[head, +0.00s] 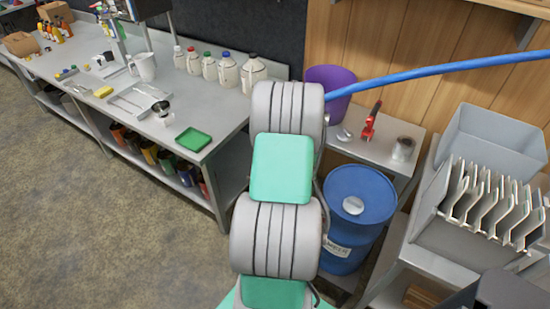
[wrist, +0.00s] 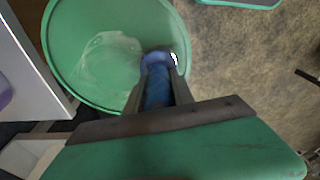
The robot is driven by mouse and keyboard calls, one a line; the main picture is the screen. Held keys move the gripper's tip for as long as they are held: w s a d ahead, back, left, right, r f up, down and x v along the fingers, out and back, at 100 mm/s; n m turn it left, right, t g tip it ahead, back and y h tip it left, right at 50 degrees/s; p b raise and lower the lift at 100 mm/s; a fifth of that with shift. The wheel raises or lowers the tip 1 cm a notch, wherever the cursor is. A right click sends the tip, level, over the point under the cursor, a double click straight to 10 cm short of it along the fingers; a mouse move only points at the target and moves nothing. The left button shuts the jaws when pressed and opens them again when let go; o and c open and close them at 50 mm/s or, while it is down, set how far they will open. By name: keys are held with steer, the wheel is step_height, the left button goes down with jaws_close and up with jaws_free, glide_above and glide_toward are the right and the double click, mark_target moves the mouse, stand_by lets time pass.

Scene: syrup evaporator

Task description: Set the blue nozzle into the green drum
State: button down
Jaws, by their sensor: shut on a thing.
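The green drum (wrist: 75,35) fills the upper left of the wrist view, seen from above, with a pale glossy patch inside it. My gripper (wrist: 158,82) is shut on the blue nozzle (wrist: 157,88), which lies between its two dark fingers. The nozzle's rounded end overlaps the right-hand part of the drum's opening in this view. I cannot tell whether the end is above the rim or below it. In the head view my arm hides the gripper, the nozzle and the green drum.
A blue hose (head: 440,72) runs from the right edge to behind my arm. A blue drum (head: 360,195) stands right of my arm, by a small table (head: 375,148) with a red-handled tool (head: 371,123). A grey rack (head: 485,200) stands farther right. The long bench (head: 200,100) is at left; floor before it is clear.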

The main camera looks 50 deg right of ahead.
steer(key=shift+f, duration=0.55)
steer(key=c, duration=1)
jaws_free()
steer(key=shift+o, duration=0.4)
steer(key=o, duration=0.6)
steer(key=shift+c, duration=0.2)
steer(key=shift+r, duration=0.1)
